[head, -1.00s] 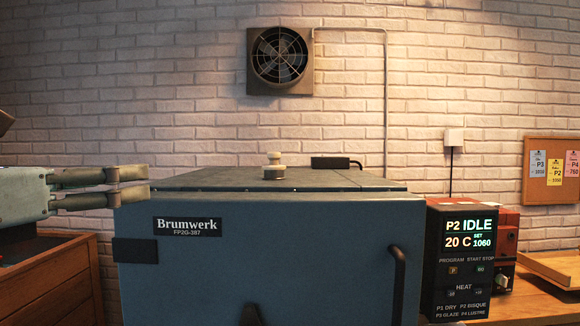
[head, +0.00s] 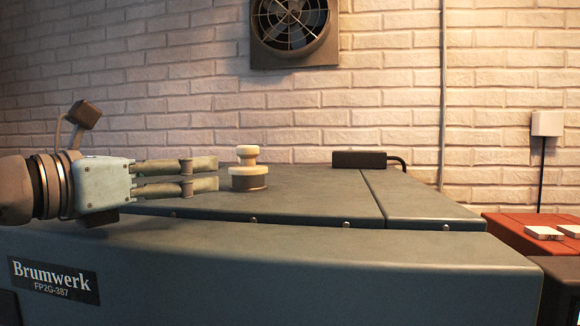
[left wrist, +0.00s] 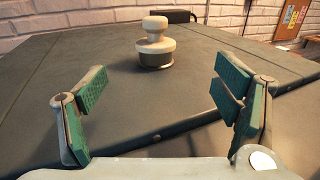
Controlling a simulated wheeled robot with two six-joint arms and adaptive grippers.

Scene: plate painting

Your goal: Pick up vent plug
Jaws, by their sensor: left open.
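The vent plug (head: 248,160) is a cream knob with a wide lower flange. It sits upright in a dark collar on top of the blue-grey Brumwerk kiln (head: 300,270). My left gripper (head: 217,173) reaches in from the left over the kiln top, its fingertips just left of the plug. In the left wrist view the plug (left wrist: 155,38) stands ahead of the open, empty fingers (left wrist: 158,97), apart from them and roughly midway between them. My right gripper is not in view.
A dark box (head: 359,159) with a cable lies on the kiln top, right of the plug. A fan (head: 291,28) hangs on the brick wall behind. White pieces (head: 544,232) lie on a red surface at the right. The kiln top around the plug is mostly clear.

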